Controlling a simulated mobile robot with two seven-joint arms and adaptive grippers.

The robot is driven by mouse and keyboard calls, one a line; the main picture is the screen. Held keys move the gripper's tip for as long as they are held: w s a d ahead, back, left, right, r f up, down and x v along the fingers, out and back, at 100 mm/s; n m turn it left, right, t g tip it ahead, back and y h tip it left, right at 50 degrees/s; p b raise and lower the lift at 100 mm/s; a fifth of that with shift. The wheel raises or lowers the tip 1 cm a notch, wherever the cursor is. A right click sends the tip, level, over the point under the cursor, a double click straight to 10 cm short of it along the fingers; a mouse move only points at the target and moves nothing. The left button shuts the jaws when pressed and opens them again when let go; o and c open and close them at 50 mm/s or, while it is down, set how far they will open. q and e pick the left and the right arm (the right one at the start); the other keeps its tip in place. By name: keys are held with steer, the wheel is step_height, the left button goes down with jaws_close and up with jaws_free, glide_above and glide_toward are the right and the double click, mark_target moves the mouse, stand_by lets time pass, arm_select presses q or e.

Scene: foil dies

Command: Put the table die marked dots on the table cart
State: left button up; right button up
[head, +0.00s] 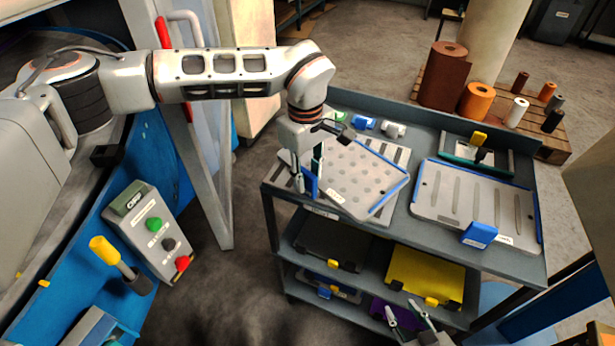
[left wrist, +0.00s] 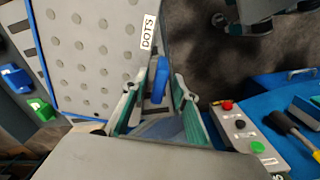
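The dots die (head: 362,178) is a pale grey plate with rows of round dimples, blue edging and a blue handle. It lies at an angle on the top of the blue-grey cart (head: 400,232). Its DOTS label (left wrist: 148,32) reads clearly in the left wrist view. My left gripper (head: 308,182) is over the die's near-left corner. In the left wrist view my left gripper (left wrist: 156,92) has its fingers apart, with the blue handle (left wrist: 159,80) between them and gaps visible beside it. My right gripper (head: 404,316) is open and empty at the bottom.
A slotted die (head: 432,195) with a blue handle lies to the right on the cart top. Lower shelves hold a black plate and a yellow plate (head: 425,277). A blue machine with a control box (head: 150,230) stands left. A pallet (head: 550,135) with rolls stands behind.

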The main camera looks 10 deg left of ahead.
arm_select(q)
step_height(320, 180, up, 11)
stand_by(0.4)
steer(key=shift+s+a, duration=0.1)
steer(key=shift+s, duration=0.05)
